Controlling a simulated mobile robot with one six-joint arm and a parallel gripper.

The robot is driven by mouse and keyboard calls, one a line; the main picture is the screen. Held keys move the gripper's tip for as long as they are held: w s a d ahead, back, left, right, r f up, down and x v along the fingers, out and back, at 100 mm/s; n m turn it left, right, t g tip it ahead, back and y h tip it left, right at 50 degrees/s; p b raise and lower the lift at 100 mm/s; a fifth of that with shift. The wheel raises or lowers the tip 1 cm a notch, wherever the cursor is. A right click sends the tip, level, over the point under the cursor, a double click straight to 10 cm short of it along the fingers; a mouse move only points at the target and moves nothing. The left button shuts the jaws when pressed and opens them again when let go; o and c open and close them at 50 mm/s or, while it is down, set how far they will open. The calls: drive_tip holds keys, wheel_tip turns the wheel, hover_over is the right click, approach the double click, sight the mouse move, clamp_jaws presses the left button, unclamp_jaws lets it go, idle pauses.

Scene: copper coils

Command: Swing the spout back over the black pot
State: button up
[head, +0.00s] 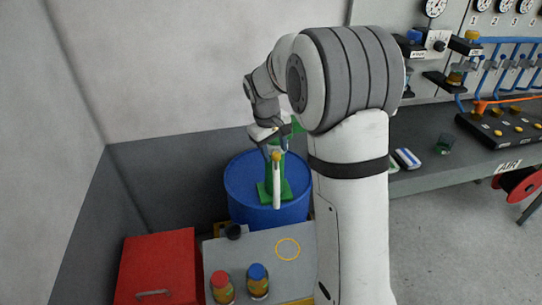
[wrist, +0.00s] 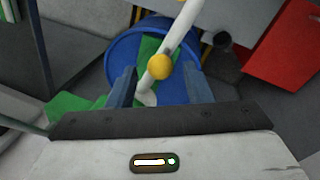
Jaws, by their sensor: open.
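The white spout (head: 277,188) stands out from a green stand (head: 265,192) on a blue drum and points toward the front. A yellow knob (head: 276,156) sits on it. The small black pot (head: 233,232) is left of the spout's end, and the spout is not over it. In the wrist view, the spout (wrist: 178,40) runs up past the top edge, with the black pot (wrist: 222,40) to its right. My gripper (wrist: 160,88) is open, its fingers on either side of the spout near the knob (wrist: 160,67). I cannot tell whether they touch it.
The blue drum (head: 240,187) stands behind a grey table (head: 255,250) with a yellow ring mark (head: 288,249). A red-capped bottle (head: 221,288) and a blue-capped bottle (head: 258,281) stand in front. A red box (head: 155,265) is at left. A workbench (head: 440,175) is at right.

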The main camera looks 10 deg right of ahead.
sight(276, 153)
drive_tip(key=shift+w+d+f, duration=0.1)
drive_tip(key=shift+d+f, duration=0.05)
drive_tip(key=shift+f, duration=0.7)
drive_tip(key=shift+d+f, duration=0.15)
drive_tip(key=shift+f, duration=0.65)
clamp_jaws()
